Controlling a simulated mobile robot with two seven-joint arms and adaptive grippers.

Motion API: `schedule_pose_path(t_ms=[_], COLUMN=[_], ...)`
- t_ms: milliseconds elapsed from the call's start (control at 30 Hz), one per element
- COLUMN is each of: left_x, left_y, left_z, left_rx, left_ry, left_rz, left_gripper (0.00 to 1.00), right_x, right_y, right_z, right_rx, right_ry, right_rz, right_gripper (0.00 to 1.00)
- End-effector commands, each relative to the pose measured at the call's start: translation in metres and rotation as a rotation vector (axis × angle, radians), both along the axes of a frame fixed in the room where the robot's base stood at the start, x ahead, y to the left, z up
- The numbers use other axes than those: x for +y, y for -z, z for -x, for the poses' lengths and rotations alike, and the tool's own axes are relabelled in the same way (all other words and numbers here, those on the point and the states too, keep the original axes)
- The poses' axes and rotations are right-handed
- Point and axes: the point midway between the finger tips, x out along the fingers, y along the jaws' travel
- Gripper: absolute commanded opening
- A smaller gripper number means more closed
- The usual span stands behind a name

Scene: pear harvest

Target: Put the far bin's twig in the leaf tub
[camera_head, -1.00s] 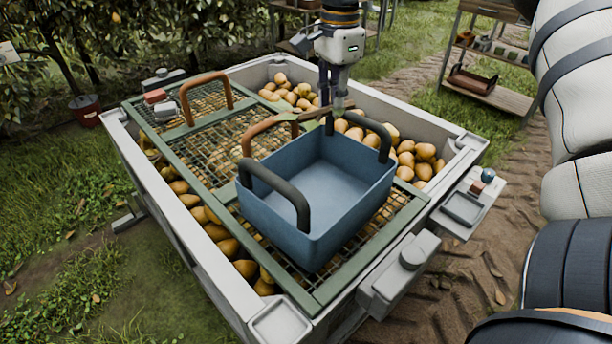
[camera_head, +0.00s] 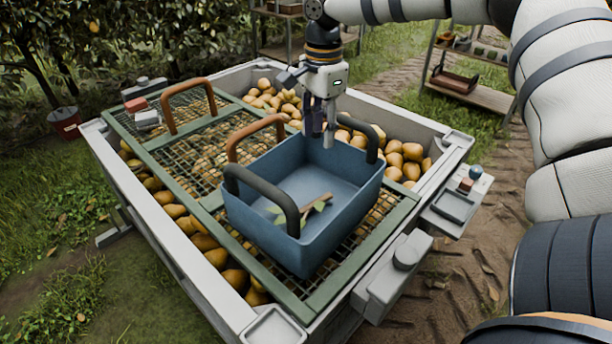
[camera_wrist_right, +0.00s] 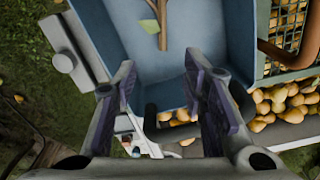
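The twig (camera_head: 316,203), brown with green leaves, lies inside the blue tub (camera_head: 345,217) on its floor, near the front dark handle. It also shows in the right wrist view (camera_wrist_right: 163,22). The tub stands on the green-framed mesh over the pear bin. My right gripper (camera_head: 322,136) is above the tub's far edge, near its rear handle, with nothing between its fingers. In the right wrist view the fingers (camera_wrist_right: 163,95) are spread apart and empty. My left gripper is not in view.
The bin (camera_head: 200,283) holds many pears around and under the mesh (camera_head: 205,150). Brown handles (camera_head: 193,82) rise from the mesh beside the tub. A grey box (camera_head: 405,258) and a small tray (camera_head: 453,204) are fixed on the right side. Shelves (camera_head: 470,90) stand behind.

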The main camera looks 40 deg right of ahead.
Motion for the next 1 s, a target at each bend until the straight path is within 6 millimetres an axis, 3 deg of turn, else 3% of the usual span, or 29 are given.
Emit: schedule_pose_path(t_ms=[233, 500, 633, 800, 1000], left_x=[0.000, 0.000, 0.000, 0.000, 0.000], left_y=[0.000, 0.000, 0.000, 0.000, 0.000], left_z=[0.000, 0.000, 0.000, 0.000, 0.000], left_rx=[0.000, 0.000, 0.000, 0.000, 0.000], left_ry=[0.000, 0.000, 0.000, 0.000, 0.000], left_rz=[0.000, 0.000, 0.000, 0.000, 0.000], left_gripper=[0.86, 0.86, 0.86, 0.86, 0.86], right_x=[0.000, 0.000, 0.000, 0.000, 0.000], right_y=[-0.012, -0.083, -0.108, -0.120, -0.120], right_z=[-0.001, -0.001, 0.000, 0.000, 0.000], right_rx=[-0.002, -0.004, -0.002, 0.001, 0.001], right_ry=[0.000, 0.000, 0.001, -0.001, 0.000], right_rz=[0.000, 0.001, 0.001, 0.000, 0.000], right_gripper=[0.39, 0.39, 0.39, 0.39, 0.39])
